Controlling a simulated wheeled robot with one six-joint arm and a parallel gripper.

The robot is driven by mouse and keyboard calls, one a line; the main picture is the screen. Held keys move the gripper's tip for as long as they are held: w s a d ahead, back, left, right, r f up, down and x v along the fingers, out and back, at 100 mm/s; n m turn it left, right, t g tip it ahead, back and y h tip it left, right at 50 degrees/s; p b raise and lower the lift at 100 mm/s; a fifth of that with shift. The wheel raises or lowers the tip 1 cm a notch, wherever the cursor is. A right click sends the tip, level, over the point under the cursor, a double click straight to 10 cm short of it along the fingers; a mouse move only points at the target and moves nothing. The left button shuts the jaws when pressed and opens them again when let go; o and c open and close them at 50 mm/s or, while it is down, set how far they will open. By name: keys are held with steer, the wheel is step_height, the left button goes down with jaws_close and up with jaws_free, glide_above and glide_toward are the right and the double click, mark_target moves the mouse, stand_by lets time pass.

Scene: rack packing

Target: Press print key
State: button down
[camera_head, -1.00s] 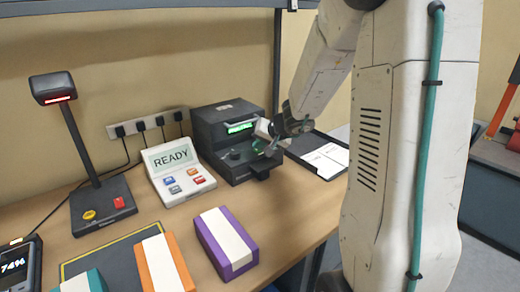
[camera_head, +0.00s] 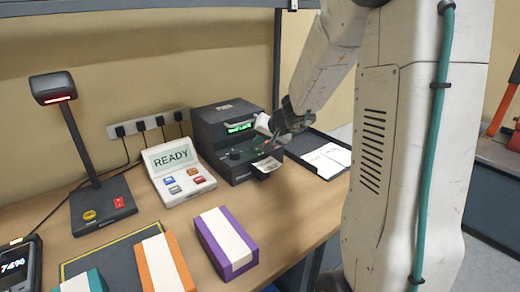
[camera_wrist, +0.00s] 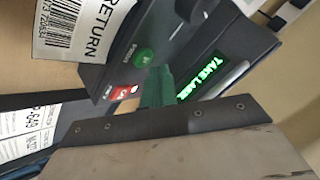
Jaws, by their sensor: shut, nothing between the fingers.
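The dark label printer (camera_head: 212,133) stands at the back of the table. In the wrist view its green screen (camera_wrist: 202,74) shows text that seems to read "TAKE LABEL". A round green key (camera_wrist: 145,57) on its front carries small lettering I cannot read for certain, with a red key (camera_wrist: 122,92) beside it. A printed label (camera_wrist: 85,28) marked "RETURN" sticks out of the printer; it also shows in the head view (camera_head: 267,165). My gripper (camera_head: 274,139) is shut and empty in front of the printer. Its teal fingers (camera_wrist: 158,88) appear apart from the green key.
A console (camera_head: 178,172) showing "READY" and a scanner stand (camera_head: 98,200) are left of the printer. Purple (camera_head: 226,243), orange (camera_head: 165,264) and teal boxes lie in front.

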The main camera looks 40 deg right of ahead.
mark_target(259, 151)
steer(key=shift+r, duration=2.5)
steer(key=shift+g+y, duration=0.7)
steer(key=shift+y, duration=0.1)
steer(key=s+a, duration=0.1)
steer(key=a+f, duration=0.1)
steer(key=s+a, duration=0.1)
steer(key=shift+s+f, duration=0.3)
steer(key=s+a+r+n+g+h, duration=0.1)
steer(key=s+a, duration=0.4)
steer(key=s, duration=0.5)
steer(key=s+a+r+n+g+h, duration=0.1)
steer(key=s+a+r+n+g, duration=0.1)
steer(key=s, duration=0.9)
steer(key=s+a+r+n+g, duration=0.2)
steer(key=s+a+n+g, duration=0.1)
steer(key=s+a, duration=0.5)
steer(key=shift+s+r+n+h, duration=0.35)
steer(key=shift+s+n, duration=0.35)
steer(key=shift+s, duration=0.45)
